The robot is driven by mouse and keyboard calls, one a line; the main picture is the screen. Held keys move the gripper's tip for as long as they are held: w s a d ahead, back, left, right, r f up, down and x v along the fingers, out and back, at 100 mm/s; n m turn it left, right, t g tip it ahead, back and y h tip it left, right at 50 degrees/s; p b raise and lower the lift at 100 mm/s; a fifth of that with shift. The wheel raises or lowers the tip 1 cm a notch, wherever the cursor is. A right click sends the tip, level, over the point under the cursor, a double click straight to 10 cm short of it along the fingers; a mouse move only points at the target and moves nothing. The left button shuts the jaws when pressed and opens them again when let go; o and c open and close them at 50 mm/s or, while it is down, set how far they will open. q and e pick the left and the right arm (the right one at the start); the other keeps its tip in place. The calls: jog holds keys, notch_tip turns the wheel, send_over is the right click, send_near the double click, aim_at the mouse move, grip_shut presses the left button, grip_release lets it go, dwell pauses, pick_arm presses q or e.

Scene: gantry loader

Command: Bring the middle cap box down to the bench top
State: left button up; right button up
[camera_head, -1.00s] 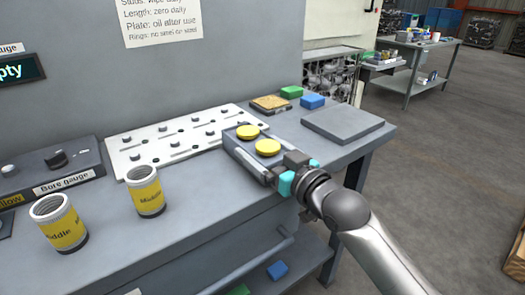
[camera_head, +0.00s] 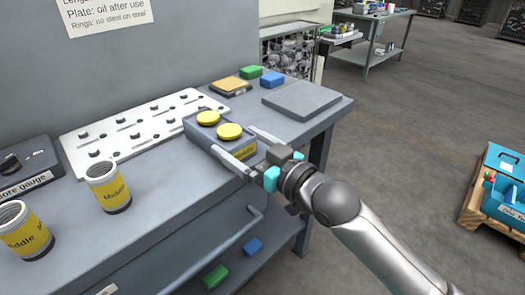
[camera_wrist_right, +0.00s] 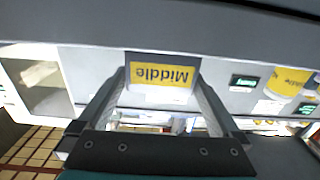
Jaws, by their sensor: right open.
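The middle cap box (camera_head: 205,131) is a grey box with two yellow caps on top and a yellow label on its end. It sits on the bench top (camera_head: 165,195), in front of the perforated plate's right end. My right gripper (camera_head: 238,142) is open at the label end, with one finger along the near side and the other apart from the box on the far side. In the right wrist view the box's upside-down "Middle" label (camera_wrist_right: 160,74) shows between the spread fingers. My left gripper is not in view.
Two yellow-labelled cylinders (camera_head: 110,190) stand at the left, near a bore gauge box (camera_head: 25,165). A white perforated plate (camera_head: 135,130) lies behind. A grey slab (camera_head: 300,98), a green block (camera_head: 250,72) and a blue block (camera_head: 272,79) are at the bench's right end.

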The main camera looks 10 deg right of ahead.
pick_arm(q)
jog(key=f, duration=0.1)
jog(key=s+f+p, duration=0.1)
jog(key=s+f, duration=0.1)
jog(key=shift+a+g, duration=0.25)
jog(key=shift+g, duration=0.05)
pick_arm(e)
jog(key=v, duration=0.6)
jog(key=shift+s+d, duration=0.2)
jog(key=shift+s, duration=0.1)
